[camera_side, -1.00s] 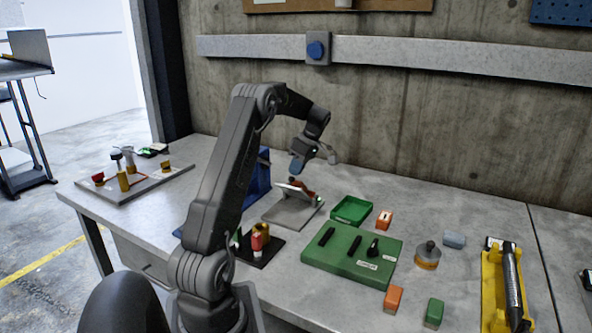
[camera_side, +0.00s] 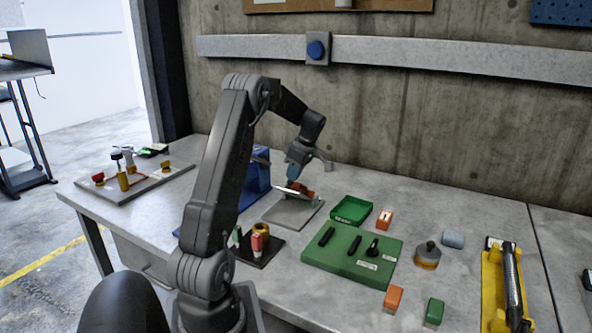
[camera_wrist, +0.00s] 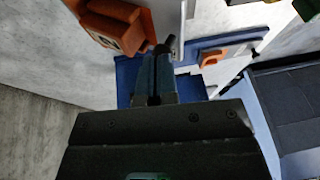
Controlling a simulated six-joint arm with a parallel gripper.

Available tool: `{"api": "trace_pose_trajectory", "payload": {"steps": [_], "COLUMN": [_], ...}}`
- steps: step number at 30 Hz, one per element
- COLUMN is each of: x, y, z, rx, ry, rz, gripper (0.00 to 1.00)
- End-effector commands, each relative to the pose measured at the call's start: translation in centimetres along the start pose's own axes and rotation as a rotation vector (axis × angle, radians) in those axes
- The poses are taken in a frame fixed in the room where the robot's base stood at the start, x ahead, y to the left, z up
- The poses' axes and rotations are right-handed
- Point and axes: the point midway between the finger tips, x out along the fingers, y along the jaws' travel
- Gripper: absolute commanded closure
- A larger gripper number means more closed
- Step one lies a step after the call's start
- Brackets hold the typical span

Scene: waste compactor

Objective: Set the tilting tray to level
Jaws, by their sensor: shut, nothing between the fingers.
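The tilting tray (camera_side: 287,193) stands on a flat grey base (camera_side: 296,213) in the side view, left of the green lidless box. Its light plate looks close to level, though the exact angle is hard to read. An orange block (camera_side: 302,189) sits on or at the plate; an orange block also shows in the wrist view (camera_wrist: 118,24). My gripper (camera_side: 292,177) is shut and empty, with its tips down at the plate. In the wrist view my fingers (camera_wrist: 157,62) are closed beside the light plate edge (camera_wrist: 169,16). Whether they touch it is unclear.
A blue housing (camera_side: 257,176) stands close to the left of the tray. A green open box (camera_side: 351,210) and a green tool board (camera_side: 340,262) are to the right. A dark stand with a red piece (camera_side: 257,243) is in front. The concrete wall is behind.

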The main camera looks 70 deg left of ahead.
Motion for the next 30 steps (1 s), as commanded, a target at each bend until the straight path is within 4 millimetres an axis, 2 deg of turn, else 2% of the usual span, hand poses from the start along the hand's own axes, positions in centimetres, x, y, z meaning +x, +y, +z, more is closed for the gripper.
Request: {"api": "trace_pose_trajectory", "payload": {"steps": [17, 30], "x": [2.5, 4.7], "y": [-2.8, -4.1], "z": [0.6, 1.3], "rx": [-0.089, -0.087], "ry": [-0.016, -0.015], "rz": [0.266, 0.259], "gripper": [1.00, 1.00]}}
